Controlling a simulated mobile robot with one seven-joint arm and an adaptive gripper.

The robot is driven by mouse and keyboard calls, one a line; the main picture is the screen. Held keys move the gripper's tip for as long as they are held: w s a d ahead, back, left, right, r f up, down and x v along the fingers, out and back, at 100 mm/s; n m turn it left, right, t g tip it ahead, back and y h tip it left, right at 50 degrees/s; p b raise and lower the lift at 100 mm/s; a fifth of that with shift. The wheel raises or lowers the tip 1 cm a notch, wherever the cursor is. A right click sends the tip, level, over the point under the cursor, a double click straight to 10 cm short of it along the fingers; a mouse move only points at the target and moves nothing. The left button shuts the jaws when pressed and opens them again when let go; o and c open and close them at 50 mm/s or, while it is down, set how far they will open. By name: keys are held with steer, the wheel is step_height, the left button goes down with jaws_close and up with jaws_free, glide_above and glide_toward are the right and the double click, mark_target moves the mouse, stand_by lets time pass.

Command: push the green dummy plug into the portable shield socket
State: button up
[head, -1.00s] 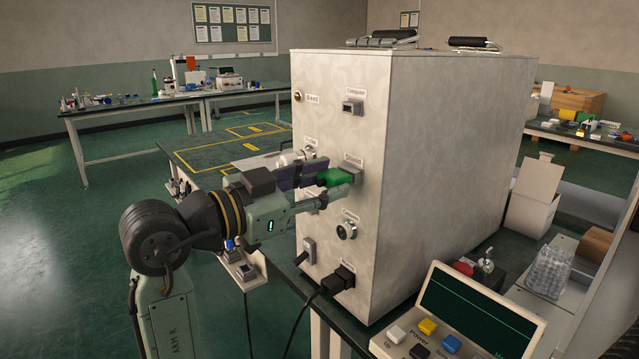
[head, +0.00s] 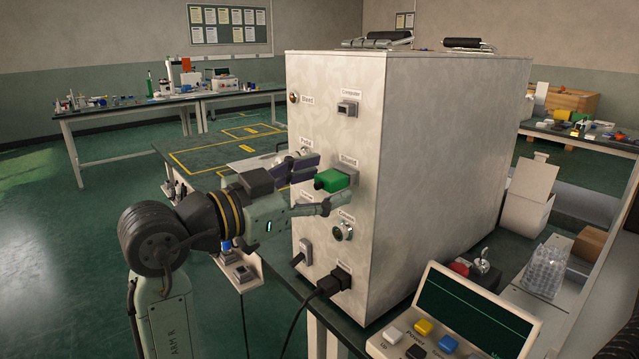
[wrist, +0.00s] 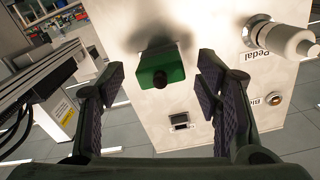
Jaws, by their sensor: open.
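The green dummy plug (head: 332,181) sits at the socket labelled Shield (head: 349,171) on the front panel of the large pale metal box (head: 345,100). My gripper (head: 325,184) is open, with one finger above and one below the plug in the head view. In the wrist view my gripper (wrist: 160,84) has a clear gap between each finger and the plug.
Below the plug is a round connector (head: 343,232), and lower a black plug with a cable (head: 335,282). A control console (head: 455,318) stands in front at the right.

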steer(key=shift+a, duration=0.1)
steer(key=v, duration=1.2)
